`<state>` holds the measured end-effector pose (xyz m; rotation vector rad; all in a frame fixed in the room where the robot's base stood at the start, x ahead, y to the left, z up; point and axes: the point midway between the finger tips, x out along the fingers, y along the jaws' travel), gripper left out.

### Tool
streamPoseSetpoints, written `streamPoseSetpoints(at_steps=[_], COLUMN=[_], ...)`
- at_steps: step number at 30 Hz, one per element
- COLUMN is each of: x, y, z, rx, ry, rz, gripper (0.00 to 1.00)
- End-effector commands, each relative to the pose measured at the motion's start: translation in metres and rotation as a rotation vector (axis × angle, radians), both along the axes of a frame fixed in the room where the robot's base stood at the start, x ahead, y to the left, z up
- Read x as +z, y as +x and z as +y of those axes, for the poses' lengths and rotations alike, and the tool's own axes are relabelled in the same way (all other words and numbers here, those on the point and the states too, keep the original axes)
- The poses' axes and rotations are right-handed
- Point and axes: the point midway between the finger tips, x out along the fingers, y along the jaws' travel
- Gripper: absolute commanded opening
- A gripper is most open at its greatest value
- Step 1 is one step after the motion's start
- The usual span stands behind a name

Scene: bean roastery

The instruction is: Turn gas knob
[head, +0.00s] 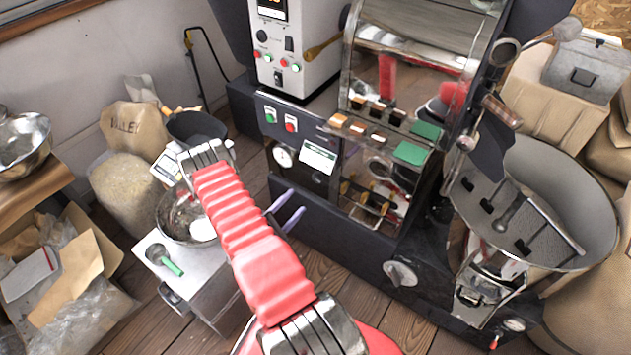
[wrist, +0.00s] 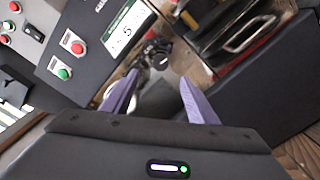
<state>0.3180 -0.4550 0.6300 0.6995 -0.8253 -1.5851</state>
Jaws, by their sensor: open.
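The black roaster front (head: 335,215) carries a large silver knob (head: 400,273) low down; no legible label marks it as the gas knob. A small dark, partly metallic fitting (wrist: 158,55) shows beyond my fingertips in the wrist view, below a white label plate (wrist: 125,28); I cannot tell whether it is the gas knob. My gripper (head: 298,201) has two purple fingers, spread apart with nothing between them. It is in front of the roaster's lower panel, left of the silver knob and below the gauge (head: 283,155). The wrist view shows the gripper (wrist: 159,77) open too.
Green and red buttons (head: 280,120) sit above the gauge. The round cooling bin (head: 590,200) stands at the right. A metal box (head: 190,275) with a bowl (head: 180,215) stands left of my gripper. Sacks (head: 130,195) are farther left. Wood floor shows between.

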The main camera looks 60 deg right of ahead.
Motion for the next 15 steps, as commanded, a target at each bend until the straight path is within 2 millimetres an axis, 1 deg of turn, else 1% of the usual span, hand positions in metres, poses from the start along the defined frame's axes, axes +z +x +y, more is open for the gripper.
streamPoseSetpoints(at_steps=[3, 11, 15], x=[-0.0044, -0.0038, -0.0037], y=[-0.0012, -0.0008, -0.0014], z=[0.0004, 0.0001, -0.0034], rx=[0.007, 0.006, 0.006], ry=[0.000, 0.000, 0.000], rz=[0.001, 0.000, 0.000], gripper=[0.53, 0.53, 0.53])
